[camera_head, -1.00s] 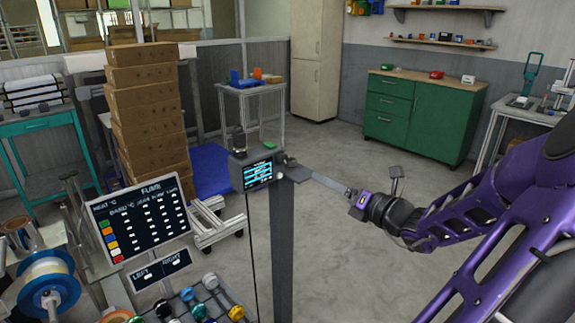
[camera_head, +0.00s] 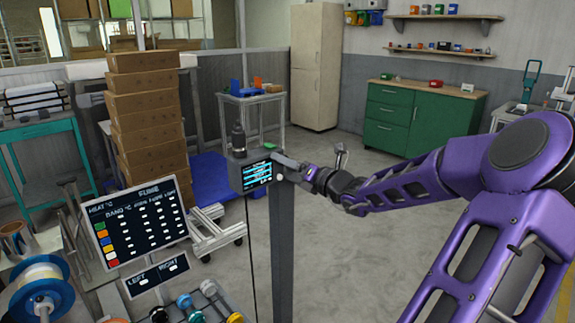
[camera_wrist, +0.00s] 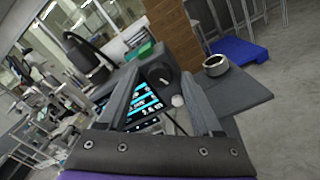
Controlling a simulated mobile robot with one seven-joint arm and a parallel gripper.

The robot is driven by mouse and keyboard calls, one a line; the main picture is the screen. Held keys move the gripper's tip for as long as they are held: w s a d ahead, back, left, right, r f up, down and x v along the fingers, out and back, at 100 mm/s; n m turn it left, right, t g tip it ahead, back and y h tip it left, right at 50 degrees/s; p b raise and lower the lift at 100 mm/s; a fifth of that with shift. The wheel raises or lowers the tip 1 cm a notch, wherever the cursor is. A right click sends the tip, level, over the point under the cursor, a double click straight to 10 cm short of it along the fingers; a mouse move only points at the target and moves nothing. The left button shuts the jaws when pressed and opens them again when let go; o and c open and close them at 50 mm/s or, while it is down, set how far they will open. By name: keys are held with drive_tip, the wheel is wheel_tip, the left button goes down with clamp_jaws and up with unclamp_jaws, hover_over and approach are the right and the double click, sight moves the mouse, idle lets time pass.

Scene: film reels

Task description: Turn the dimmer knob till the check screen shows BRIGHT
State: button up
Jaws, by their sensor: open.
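A dark box carries the check screen (camera_head: 257,176), which shows several cyan lines too small to read; the screen also shows in the wrist view (camera_wrist: 145,108). My gripper (camera_wrist: 160,77) is open, its two fingers either side of the screen and a dark round part (camera_wrist: 163,77); I see nothing held. A round knob with a silver rim (camera_wrist: 215,66) stands on a grey plate right of the box, outside the right finger. I cannot tell which round part is the dimmer knob. In the head view my gripper (camera_head: 296,171) is close to the box's right side, its fingertips hard to make out.
A dark bottle-shaped thing (camera_head: 238,140) stands by the box, also left in the wrist view (camera_wrist: 86,55). A board of readings (camera_head: 137,222) and a reel (camera_head: 43,290) are at front left. Stacked cartons (camera_head: 145,120) stand behind. The floor right of the post is open.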

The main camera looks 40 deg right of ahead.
clamp_jaws()
drive_tip(key=shift+n, duration=0.3)
drive_tip(key=shift+n+b, duration=0.5)
drive_tip(key=shift+n, duration=3.6)
drive_tip(key=shift+d, duration=0.1)
unclamp_jaws()
